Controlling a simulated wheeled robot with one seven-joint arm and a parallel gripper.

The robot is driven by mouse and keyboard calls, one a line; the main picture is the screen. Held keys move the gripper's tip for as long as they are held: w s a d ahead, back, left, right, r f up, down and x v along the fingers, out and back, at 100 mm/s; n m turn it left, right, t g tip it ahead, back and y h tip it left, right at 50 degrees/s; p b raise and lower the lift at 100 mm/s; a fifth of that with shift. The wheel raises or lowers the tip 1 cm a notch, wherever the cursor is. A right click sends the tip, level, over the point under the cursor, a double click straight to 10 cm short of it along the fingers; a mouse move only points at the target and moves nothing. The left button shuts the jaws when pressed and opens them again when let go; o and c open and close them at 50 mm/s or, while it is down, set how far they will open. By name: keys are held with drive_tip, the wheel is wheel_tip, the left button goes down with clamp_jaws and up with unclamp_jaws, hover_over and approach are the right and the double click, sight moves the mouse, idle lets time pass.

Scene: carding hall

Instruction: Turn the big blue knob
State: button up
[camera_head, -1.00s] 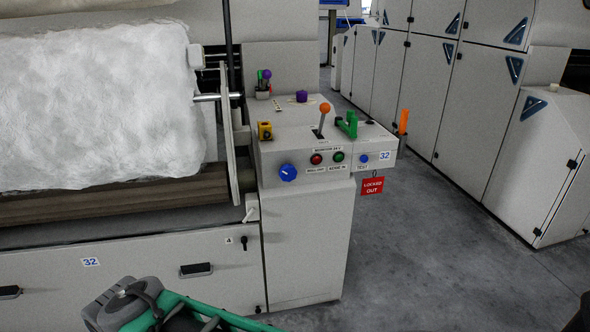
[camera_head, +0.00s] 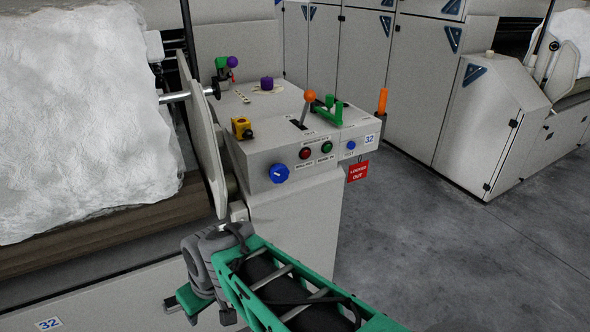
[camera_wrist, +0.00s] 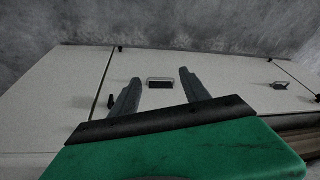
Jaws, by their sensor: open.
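The big blue knob (camera_head: 279,173) is on the sloped front face of the grey control box (camera_head: 255,160), at its left end. It has a pale pointer mark. My gripper (camera_head: 180,300) is at the lower left of the head view, below and left of the knob and apart from it. In the wrist view my two dark fingers (camera_wrist: 158,92) are spread with nothing between them. They face grey machine panels (camera_wrist: 60,85) with a dark recessed handle (camera_wrist: 160,83). The knob is not visible in the wrist view.
Red (camera_head: 305,153) and green (camera_head: 326,147) buttons and a small blue button (camera_head: 351,145) sit right of the knob. A lever with an orange ball (camera_head: 309,96) stands on top. A red sign (camera_head: 358,171) hangs at the right. Floor (camera_head: 450,240) at right is clear.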

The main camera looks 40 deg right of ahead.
drive_tip(key=shift+o, duration=1.4)
drive_tip(key=w+d+t+y, duration=0.1)
drive_tip(key=w+d+t, duration=0.3)
drive_tip(key=w, duration=0.5)
drive_tip(key=d, duration=0.2)
drive_tip(key=shift+d, duration=0.4)
drive_tip(key=shift+o, duration=0.5)
drive_tip(key=w+d+r+t, duration=0.2)
drive_tip(key=w+d+t, duration=0.1)
drive_tip(key=d, duration=0.3)
drive_tip(key=shift+m, duration=0.3)
drive_tip(key=m+t+h, duration=0.4)
drive_tip(key=t+h, duration=0.3)
approach(281, 175)
drive_tip(key=x, duration=1)
drive_tip(key=shift+w+f+b, duration=0.1)
drive_tip(key=shift+w+b, duration=0.05)
drive_tip(key=shift+b, duration=0.15)
drive_tip(key=shift+w+d, duration=0.2)
drive_tip(key=shift+w, duration=0.05)
drive_tip(key=shift+m, duration=0.3)
drive_tip(key=c, duration=1.4)
